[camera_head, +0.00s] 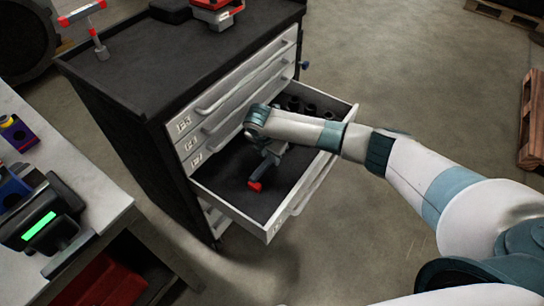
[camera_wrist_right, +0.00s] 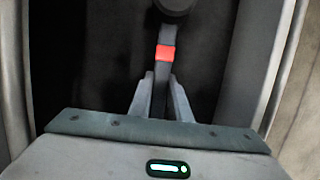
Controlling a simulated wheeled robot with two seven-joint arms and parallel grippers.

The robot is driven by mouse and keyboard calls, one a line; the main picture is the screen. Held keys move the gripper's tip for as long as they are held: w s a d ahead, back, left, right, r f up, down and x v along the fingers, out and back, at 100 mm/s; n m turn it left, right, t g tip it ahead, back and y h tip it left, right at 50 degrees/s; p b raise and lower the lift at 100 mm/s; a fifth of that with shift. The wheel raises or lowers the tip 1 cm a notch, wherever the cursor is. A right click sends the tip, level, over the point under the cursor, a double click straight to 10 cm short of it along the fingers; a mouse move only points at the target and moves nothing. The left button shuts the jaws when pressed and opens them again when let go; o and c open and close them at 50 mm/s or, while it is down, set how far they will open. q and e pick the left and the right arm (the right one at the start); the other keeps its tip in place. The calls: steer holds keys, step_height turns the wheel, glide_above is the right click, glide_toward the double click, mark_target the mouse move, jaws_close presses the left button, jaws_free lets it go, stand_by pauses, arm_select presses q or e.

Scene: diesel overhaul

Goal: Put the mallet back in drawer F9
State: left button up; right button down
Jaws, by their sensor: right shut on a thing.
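My right gripper (camera_head: 267,160) reaches down into an open drawer (camera_head: 233,209) of the dark cabinet. It is shut on the mallet (camera_head: 256,184), whose red part shows below the fingers. In the right wrist view the fingers (camera_wrist_right: 160,92) pinch the mallet's dark handle. A red band (camera_wrist_right: 166,53) and a dark rounded end (camera_wrist_right: 175,5) lie beyond them. I cannot tell whether the mallet touches the drawer floor. The open drawer's label is too small to read. My left gripper is out of view.
Several dark cylindrical pieces (camera_head: 310,108) stand at the drawer's far end; its near part is bare. Closed drawers (camera_head: 235,100) rise above it. A red-ended tool (camera_head: 98,45) and a red-and-grey item (camera_head: 216,14) are on the cabinet top. A workbench (camera_head: 95,200) stands left.

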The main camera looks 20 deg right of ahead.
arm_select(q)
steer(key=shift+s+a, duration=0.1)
arm_select(e)
steer(key=shift+f, duration=0.25)
steer(key=shift+f+b, duration=0.25)
steer(key=shift+b, duration=0.05)
steer(key=shift+f, duration=0.55)
steer(key=c, duration=1.8)
jaws_free()
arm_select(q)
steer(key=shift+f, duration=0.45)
arm_select(e)
steer(key=shift+o, duration=1.2)
